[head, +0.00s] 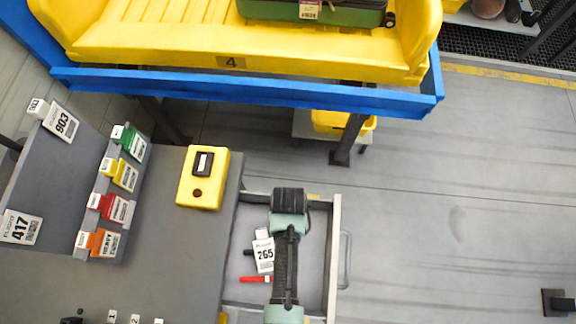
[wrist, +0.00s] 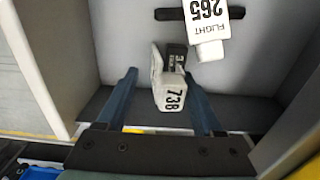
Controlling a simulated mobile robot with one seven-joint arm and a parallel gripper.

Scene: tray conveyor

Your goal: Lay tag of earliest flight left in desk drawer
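The open desk drawer (head: 336,240) holds a white flight tag 265 (head: 264,255), which also shows at the top of the wrist view (wrist: 208,22). A second white tag, 738 (wrist: 172,95), is in the drawer in the wrist view; my arm hides it in the head view. My gripper (wrist: 163,76) is open, with its two blue fingers on either side of tag 738 and visible gaps to both. Whether the fingertips are level with the tag I cannot tell. Tags 903 (head: 62,122) and 417 (head: 20,227) are at the grey rack on the desk.
A red pen-like item (head: 256,279) lies in the drawer. Green, yellow, red and orange tags (head: 105,243) line the rack. A yellow device (head: 203,178) sits on the desk. A yellow tray (head: 165,40) holds a green suitcase (head: 330,12) on the blue conveyor (head: 250,91).

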